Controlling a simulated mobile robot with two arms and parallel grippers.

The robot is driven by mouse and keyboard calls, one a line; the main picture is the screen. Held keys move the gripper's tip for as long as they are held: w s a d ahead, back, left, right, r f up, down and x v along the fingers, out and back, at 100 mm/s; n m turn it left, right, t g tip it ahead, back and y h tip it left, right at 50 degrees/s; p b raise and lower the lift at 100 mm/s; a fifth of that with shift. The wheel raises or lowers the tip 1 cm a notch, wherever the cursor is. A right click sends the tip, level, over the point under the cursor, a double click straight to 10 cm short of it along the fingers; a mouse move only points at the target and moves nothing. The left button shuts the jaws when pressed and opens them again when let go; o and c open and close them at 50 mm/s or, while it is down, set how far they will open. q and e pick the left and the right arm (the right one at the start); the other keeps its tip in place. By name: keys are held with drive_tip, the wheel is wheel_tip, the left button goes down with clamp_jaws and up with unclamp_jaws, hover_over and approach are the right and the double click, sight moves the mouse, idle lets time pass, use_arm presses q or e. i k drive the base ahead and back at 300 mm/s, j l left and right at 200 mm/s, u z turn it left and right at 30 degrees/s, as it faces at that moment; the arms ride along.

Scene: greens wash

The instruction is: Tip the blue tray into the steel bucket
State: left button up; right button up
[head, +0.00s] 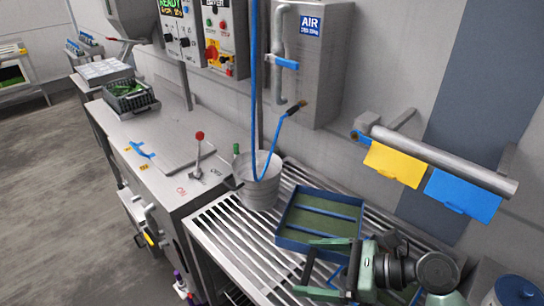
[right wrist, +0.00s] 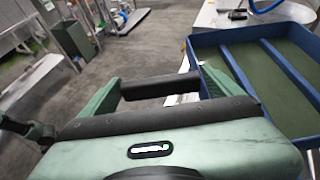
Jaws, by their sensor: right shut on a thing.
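The blue tray (head: 283,241) lies on the slatted rack, with blue bars across a dark green inside. I cannot tell whether the green is greens or its floor. My right gripper (head: 305,266) is at the tray's near side, shut on it; the exact grip is hard to see. In the right wrist view the tray (right wrist: 238,75) is on the right, beside my right gripper (right wrist: 160,85). The steel bucket (head: 258,191) stands upright on the rack, left of and behind the tray. A blue hose hangs over its mouth. My left gripper is out of view.
The slatted rack (head: 235,235) has bare room at its front left. A steel counter (head: 165,135) with a red-knobbed lever (head: 199,137) and a dark crate of greens (head: 130,98) stands left.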

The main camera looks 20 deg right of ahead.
sight(262, 196)
drive_tip(key=i+j+z, duration=0.65)
drive_tip(key=j+z, duration=0.3)
drive_tip(key=j, duration=0.2)
drive_tip(key=i+j+z, duration=0.15)
drive_tip(key=j+z, duration=0.3)
drive_tip(key=j, duration=0.25)
drive_tip(key=j+z, duration=0.45)
drive_tip(key=j, duration=0.3)
drive_tip(key=j+z, duration=0.45)
drive_tip(key=j, duration=0.3)
drive_tip(key=k+j+z, duration=0.2)
drive_tip(key=j+z, duration=0.3)
drive_tip(key=j, duration=0.2)
